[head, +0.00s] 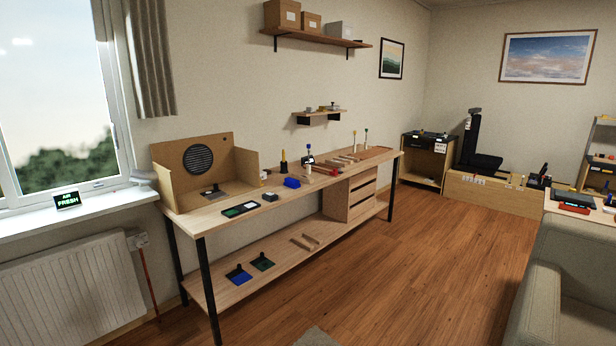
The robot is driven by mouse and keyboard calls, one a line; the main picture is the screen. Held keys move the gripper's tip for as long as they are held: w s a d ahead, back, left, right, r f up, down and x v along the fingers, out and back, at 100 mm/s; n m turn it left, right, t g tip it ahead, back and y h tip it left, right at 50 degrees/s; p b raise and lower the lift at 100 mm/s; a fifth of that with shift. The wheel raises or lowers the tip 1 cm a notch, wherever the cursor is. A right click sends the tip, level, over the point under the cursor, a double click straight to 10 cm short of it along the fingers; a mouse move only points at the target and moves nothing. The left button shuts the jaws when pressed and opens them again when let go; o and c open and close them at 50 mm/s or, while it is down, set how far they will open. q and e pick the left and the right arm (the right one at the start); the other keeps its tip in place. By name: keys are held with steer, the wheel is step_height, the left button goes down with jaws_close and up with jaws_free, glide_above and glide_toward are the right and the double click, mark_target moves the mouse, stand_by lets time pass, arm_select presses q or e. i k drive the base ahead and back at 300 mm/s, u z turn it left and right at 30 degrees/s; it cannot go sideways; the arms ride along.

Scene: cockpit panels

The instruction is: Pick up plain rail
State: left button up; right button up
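A long wooden workbench (226,215) with black legs stands along the wall. Several light wooden strips (341,161) lie on the right half of its top. Which of these is the plain rail I cannot tell at this distance. Neither of my grippers is in view.
Blue and green dark-handled items (239,274) lie on the lower shelf. A grey armchair (572,270) stands right; wooden floor (420,270) between is clear.

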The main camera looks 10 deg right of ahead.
mark_target(302, 178)
steer(key=z, duration=0.45)
steer(key=i, duration=2.2)
steer(key=z, duration=0.75)
steer(key=i, duration=0.85)
steer(key=z, duration=0.7)
steer(key=i, duration=1)
steer(key=u, duration=0.65)
steer(key=i, duration=0.9)
steer(key=u, duration=0.85)
